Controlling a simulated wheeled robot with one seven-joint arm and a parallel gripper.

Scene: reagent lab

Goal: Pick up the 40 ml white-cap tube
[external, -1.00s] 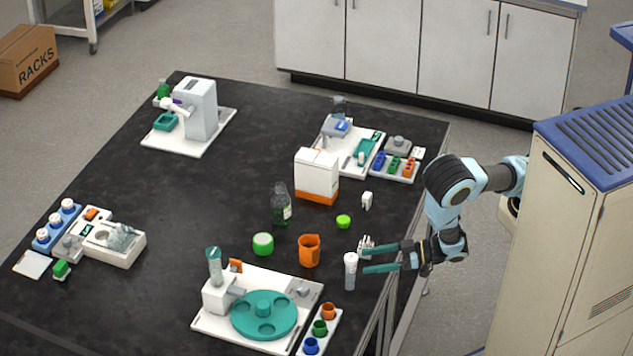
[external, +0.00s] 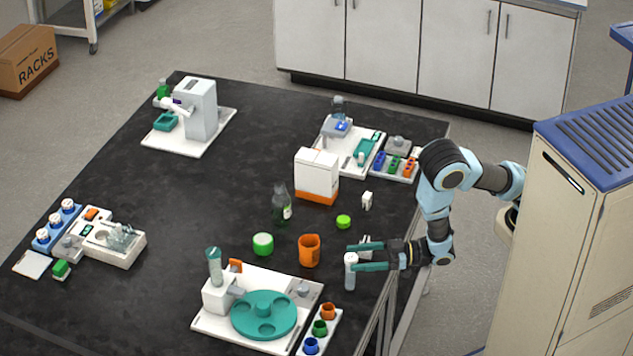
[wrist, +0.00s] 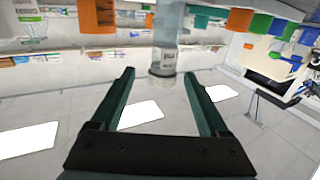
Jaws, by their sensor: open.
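The white-cap tube (external: 350,282) stands upright near the right edge of the dark table, its white cap (external: 350,258) on top. My gripper (external: 350,258) is open and level, its two teal fingers pointing left at the tube's upper part. The nearer finger overlaps the tube just below its cap in the external view. Nothing is held. Whether a finger touches the tube cannot be told.
An orange beaker (external: 309,250) stands left of the tube. A small white item (external: 366,240) is partly hidden behind the farther finger. A green lid (external: 343,221) lies farther back. A white station with a teal disc (external: 285,313) and a rack of coloured cups (external: 334,331) stand in front.

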